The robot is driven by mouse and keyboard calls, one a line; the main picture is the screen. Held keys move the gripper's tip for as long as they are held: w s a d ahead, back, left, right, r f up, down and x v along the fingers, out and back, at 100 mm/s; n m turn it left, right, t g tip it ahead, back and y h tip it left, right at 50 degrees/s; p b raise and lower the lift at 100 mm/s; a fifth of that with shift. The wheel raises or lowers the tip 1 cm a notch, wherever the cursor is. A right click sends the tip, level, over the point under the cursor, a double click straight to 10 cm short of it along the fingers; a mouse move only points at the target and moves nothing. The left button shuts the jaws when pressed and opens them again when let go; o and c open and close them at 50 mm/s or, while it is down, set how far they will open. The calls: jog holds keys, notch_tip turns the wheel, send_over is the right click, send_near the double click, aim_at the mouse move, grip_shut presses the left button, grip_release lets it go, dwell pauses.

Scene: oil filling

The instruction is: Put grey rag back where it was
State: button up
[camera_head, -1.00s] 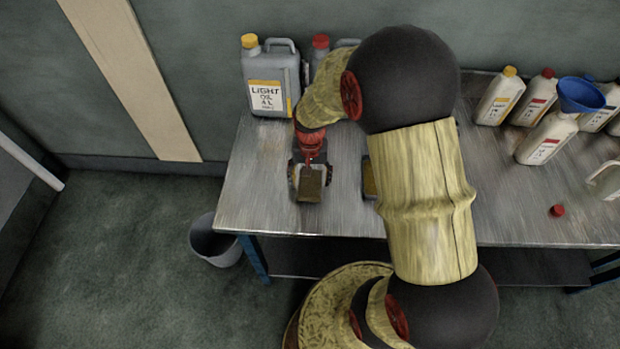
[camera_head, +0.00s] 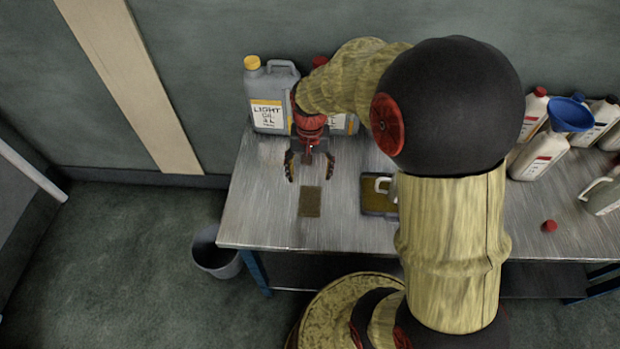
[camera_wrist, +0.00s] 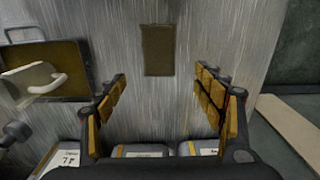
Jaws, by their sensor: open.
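The rag (camera_head: 310,201), a flat brownish-grey rectangle, lies on the metal table left of the tray. In the wrist view the rag (camera_wrist: 158,50) lies flat, beyond the fingertips and lined up with the gap between them. My gripper (camera_head: 310,176) is open and empty, on the wall side of the rag and apart from it. In the wrist view both fingers of my gripper (camera_wrist: 160,80) are spread wide, with bare table between them.
A dark-rimmed tray (camera_head: 370,210) holds a white-handled item (camera_head: 383,185), partly hidden by my arm. Grey oil canisters (camera_head: 268,95) stand behind my gripper. Bottles, a blue funnel (camera_head: 571,114) and a red cap (camera_head: 549,226) are at right. A bin (camera_head: 215,255) stands on the floor.

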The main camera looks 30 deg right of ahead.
jog(key=s+a+r+n+t, duration=0.2)
jog(key=s+a+r+n, duration=0.1)
jog(key=s+r, duration=0.5)
jog(key=s+a+r+n+t, duration=0.3)
jog(key=s+a+r, duration=0.3)
jog(key=r, duration=0.6)
jog(key=shift+s+r+n, duration=0.15)
jog(key=shift+s+n, duration=0.15)
jog(key=shift+s, duration=0.7)
jog(key=shift+a, duration=0.1)
